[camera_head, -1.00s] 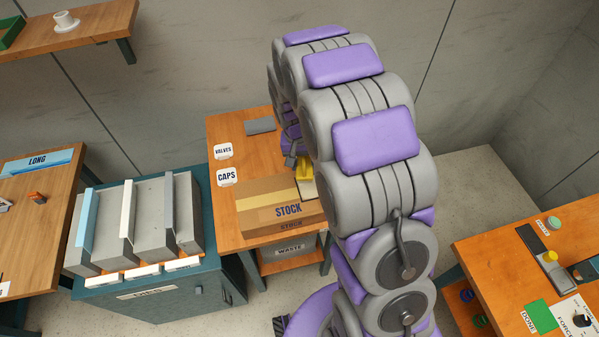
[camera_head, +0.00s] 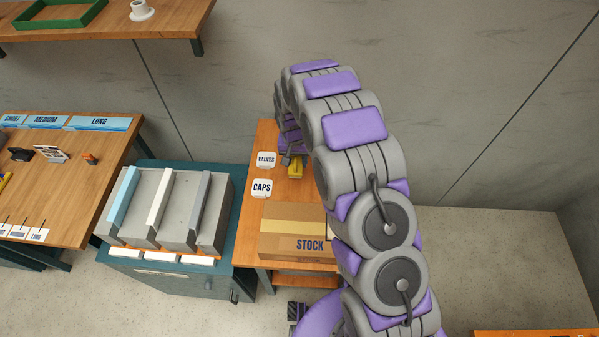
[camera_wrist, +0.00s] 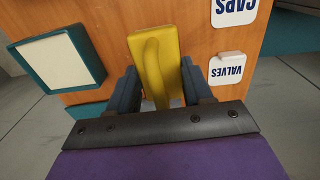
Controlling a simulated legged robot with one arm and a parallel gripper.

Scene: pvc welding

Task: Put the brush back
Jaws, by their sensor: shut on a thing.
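The brush (camera_wrist: 155,60) is yellow and sits between the blue fingers of my gripper (camera_wrist: 160,95) in the wrist view. My gripper is shut on it. Its handle runs toward the wrist and its broad part points away. In the head view the yellow brush (camera_head: 296,169) shows just left of my arm, over the orange table near the VALVES sign (camera_head: 266,159). I cannot tell whether it touches the table. A teal-rimmed tray with a white pad (camera_wrist: 61,62) lies left of the brush in the wrist view. My arm hides most of the gripper in the head view.
A cardboard STOCK box (camera_head: 285,245) stands on the table's near part, beside the CAPS sign (camera_head: 262,187). Left of it a teal cabinet (camera_head: 240,215) bears grey bins. A wooden bench (camera_head: 75,190) stands further left and a shelf (camera_head: 110,22) hangs above.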

